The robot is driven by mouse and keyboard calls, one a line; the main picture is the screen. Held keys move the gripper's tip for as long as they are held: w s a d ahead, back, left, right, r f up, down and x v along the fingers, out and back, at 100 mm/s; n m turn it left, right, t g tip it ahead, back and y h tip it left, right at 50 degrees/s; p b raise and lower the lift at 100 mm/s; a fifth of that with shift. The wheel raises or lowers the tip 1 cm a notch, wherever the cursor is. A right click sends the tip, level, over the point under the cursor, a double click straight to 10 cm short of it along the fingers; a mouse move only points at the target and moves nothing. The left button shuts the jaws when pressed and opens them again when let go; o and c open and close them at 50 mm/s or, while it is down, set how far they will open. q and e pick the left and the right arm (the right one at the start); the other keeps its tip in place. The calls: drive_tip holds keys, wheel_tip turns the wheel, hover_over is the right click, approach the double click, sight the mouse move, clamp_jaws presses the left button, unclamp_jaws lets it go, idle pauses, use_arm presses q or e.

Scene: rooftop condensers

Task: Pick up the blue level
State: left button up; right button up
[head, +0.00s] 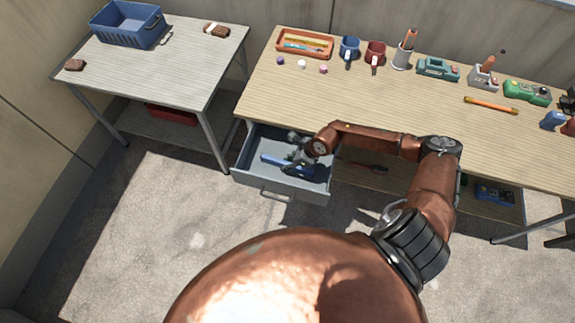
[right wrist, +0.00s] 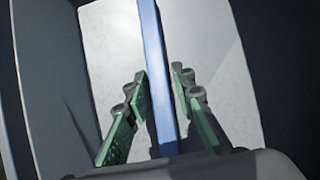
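The blue level (head: 272,161) lies in the open grey drawer (head: 308,196) under the left end of the long workbench. My right gripper (head: 296,157) reaches down into the drawer over the level and hides part of it. In the right wrist view, the level (right wrist: 156,60) shows as a long blue bar running between the green-padded fingers of my right gripper (right wrist: 160,85). The fingers are apart, one on each side of the bar, with a narrow gap visible on the right side. My left gripper is not in view.
The workbench (head: 380,105) above the drawer holds an orange tray (head: 305,43), mugs, a grey cup and several tools along its back. A side table (head: 190,60) at left carries a blue crate (head: 128,22) and brushes. The floor in front of the drawer is clear.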

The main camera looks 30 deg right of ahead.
clamp_jaws()
